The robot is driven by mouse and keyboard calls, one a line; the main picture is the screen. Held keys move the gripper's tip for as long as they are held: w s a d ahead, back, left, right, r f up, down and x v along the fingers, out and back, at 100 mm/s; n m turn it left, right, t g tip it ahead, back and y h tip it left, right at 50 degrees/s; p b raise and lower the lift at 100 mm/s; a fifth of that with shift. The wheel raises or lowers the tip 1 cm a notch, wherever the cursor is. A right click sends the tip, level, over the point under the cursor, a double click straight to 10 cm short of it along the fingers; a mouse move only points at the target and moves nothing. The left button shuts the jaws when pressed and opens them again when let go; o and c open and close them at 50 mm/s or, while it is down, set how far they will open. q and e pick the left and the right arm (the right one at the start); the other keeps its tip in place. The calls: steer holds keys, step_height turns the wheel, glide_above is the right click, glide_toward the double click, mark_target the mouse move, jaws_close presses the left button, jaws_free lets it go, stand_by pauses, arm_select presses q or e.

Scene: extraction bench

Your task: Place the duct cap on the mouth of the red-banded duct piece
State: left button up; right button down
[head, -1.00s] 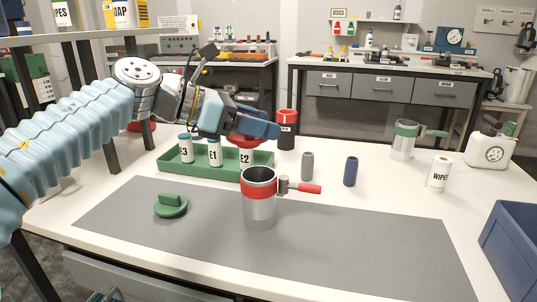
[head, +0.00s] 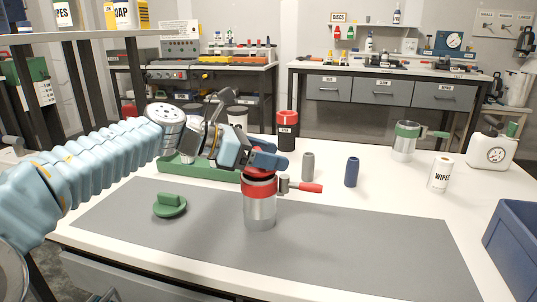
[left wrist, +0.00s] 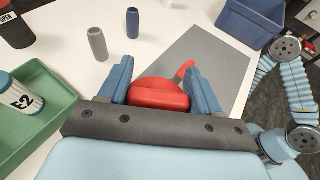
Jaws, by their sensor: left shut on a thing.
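The red-banded duct piece (head: 259,210) stands upright on the grey mat, a silver cylinder with a red band and a red-handled clamp (head: 305,187) at its right. My left gripper (head: 264,160) is directly above its mouth, shut on a red duct cap (head: 259,174). The red cap also shows between both blue fingers in the left wrist view (left wrist: 158,94). The cap is at the mouth and covers it from sight; I cannot tell whether it is seated or just above. A green cap (head: 169,206) lies on the mat at the left. My right gripper is not in view.
A green tray (head: 215,173) with labelled bottles is behind the duct. A grey cylinder (head: 308,167), a blue cylinder (head: 352,171) and a black-and-red container (head: 287,131) stand nearby. A blue bin (head: 515,250) is at right. The mat's right half (head: 370,240) is clear.

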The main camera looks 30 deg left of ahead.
arm_select(q)
steer(key=shift+f+b, duration=0.35)
steer(key=shift+f, duration=0.15)
steer(key=o, duration=1)
steer(key=shift+o, duration=0.2)
steer(key=shift+r, duration=0.1)
steer(key=shift+r+p, duration=0.3)
steer(key=shift+p, duration=0.1)
steer(key=shift+r+p, duration=0.45)
steer(key=shift+r, duration=0.15)
steer(key=v, duration=1.1)
steer(key=shift+s+a, duration=0.3)
steer(key=shift+s, duration=0.05)
steer(key=shift+f, duration=0.15)
